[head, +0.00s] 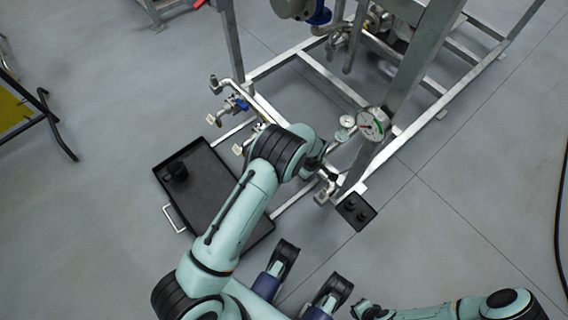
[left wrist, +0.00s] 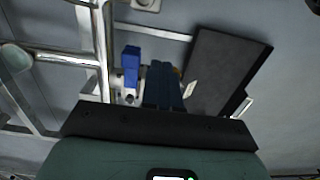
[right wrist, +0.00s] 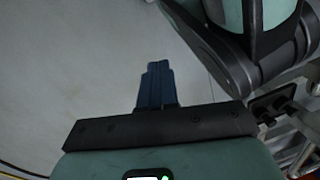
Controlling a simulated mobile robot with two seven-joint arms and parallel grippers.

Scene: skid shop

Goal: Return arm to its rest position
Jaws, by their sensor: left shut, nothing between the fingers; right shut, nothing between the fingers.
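My left arm (head: 240,215) reaches up and forward over the right side of the black tray in the head view, to the metal skid frame. My right arm (head: 450,308) lies low along the bottom right of the head view. In the right wrist view the right gripper (right wrist: 157,65) is shut and empty over bare floor.
The skid frame (head: 230,45) has pipes, a blue-handled valve (head: 238,103) and a dial gauge (head: 373,123). A black tray (head: 225,180) with a black cylindrical part (head: 176,170) lies on the floor. A small black holder (head: 356,211) sits by the frame's foot.

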